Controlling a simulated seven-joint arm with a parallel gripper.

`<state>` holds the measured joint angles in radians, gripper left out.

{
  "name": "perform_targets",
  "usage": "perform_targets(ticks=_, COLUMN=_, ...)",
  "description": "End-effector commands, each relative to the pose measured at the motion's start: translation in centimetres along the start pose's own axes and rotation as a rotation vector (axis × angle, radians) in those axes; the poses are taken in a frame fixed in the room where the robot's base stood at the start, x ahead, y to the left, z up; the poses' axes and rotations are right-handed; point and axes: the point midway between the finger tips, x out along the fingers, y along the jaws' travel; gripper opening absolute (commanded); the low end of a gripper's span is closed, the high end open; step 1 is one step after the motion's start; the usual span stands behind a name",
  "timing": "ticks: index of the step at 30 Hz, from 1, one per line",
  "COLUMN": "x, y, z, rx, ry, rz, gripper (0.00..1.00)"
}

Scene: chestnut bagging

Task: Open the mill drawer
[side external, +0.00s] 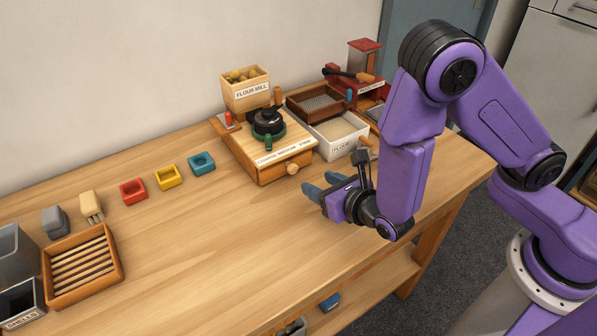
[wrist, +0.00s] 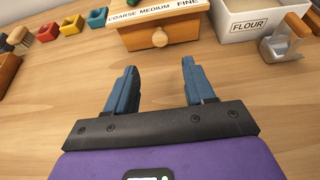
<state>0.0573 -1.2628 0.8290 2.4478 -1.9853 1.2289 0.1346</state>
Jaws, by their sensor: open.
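The flour mill (side external: 240,145) is a wooden box on the table with a hopper labelled FLOUR MILL (side external: 246,89) and a black and green grinder part (side external: 268,124) on top. Its front drawer (side external: 288,172) looks shut and has a round wooden knob (side external: 292,169). In the wrist view the knob (wrist: 160,38) is ahead, under the strip reading COARSE MEDIUM FINE (wrist: 155,11). My gripper (side external: 309,190) is low over the table in front of the mill. Its two blue fingers (wrist: 160,78) are open and empty, pointing toward the knob and apart from it.
A white FLOUR bin (side external: 340,137) stands right of the mill, with a metal scoop (wrist: 285,42) beside it. A brown sieve tray (side external: 317,103) and a red machine (side external: 363,75) are behind. Red, yellow and blue cups (side external: 168,176) stand left. The table between gripper and knob is clear.

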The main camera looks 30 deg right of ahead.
Motion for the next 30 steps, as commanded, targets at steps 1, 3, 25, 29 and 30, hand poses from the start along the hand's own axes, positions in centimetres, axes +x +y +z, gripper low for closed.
perform_targets(ticks=1, x=1.1, y=-0.2, z=0.0, rx=0.003, ry=0.0, rz=-0.007, gripper=0.54)
perform_targets(ticks=3, x=2.4, y=-0.2, z=0.0, rx=0.003, ry=0.0, rz=-0.005, gripper=0.54)
perform_targets(ticks=25, x=9.9, y=-0.1, z=0.0, rx=0.0, ry=0.0, rz=-0.001, gripper=0.54)
perform_targets(ticks=29, x=9.9, y=-0.1, z=0.0, rx=0.0, ry=0.0, rz=-0.001, gripper=0.54)
perform_targets(ticks=30, x=9.9, y=-0.1, z=0.0, rx=0.0, ry=0.0, rz=-0.001, gripper=0.47)
